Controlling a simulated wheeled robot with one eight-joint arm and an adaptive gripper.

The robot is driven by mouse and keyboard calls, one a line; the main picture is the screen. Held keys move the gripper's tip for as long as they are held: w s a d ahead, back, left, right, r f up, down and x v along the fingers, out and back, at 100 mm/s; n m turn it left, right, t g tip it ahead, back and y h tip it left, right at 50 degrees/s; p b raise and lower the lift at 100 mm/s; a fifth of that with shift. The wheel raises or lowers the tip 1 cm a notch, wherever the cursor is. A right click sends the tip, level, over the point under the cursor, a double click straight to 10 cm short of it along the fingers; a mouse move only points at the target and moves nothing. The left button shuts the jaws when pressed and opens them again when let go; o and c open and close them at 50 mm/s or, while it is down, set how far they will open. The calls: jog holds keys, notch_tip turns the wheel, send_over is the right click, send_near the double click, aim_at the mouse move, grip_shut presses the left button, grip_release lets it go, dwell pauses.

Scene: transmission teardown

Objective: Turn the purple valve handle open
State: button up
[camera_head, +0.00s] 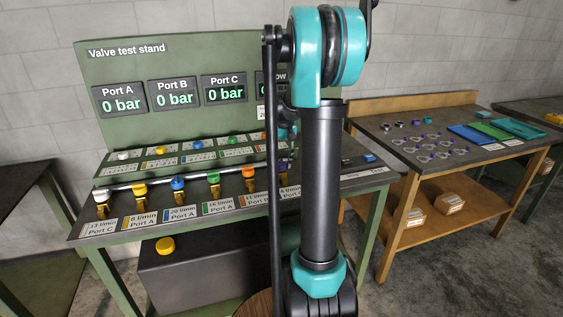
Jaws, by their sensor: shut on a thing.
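The valve test stand (180,55) is green, with a row of valves along a pipe on its bench. A small bit of purple (283,166), which looks like the purple valve handle, shows at the right end of the row. My arm covers most of it, so its angle cannot be told. My gripper cannot be made out; my upright arm hides the area around the purple handle. The Port A (119,99), Port B (174,94) and Port C (224,88) displays each read 0 bar. A further display, marked with letters ending in "ow", is mostly covered.
White (101,196), yellow (139,190), blue (178,183), green (213,178) and orange (248,172) handles stand left of the purple one. A wooden workbench (400,187) with small parts and coloured trays stands to the right. Grey floor shows between the benches.

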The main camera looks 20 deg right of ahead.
aim_at(283, 162)
jog(key=n, duration=0.4)
jog(key=shift+n, duration=0.4)
dwell(0.4)
jog(key=o, duration=1.2)
jog(key=shift+c, duration=0.2)
jog(key=shift+r, duration=0.1)
notch_tip(283, 162, up, 12)
jog(key=shift+d, duration=0.45)
jog(key=shift+w, duration=0.1)
jog(key=s+a+f+t, duration=0.1)
jog(key=s+a+f, duration=0.3)
jog(key=s+f, duration=0.3)
jog(key=s+a+f+m+t, duration=0.1)
jog(key=s+a+f, duration=0.3)
jog(key=s+f, duration=0.3)
jog(key=s+a+f+t, duration=0.2)
jog(key=s+a+f, duration=0.2)
jog(key=s+f, duration=0.4)
jog(key=s, duration=0.4)
jog(key=shift+a+m+h, duration=0.3)
jog(key=shift+h, duration=0.1)
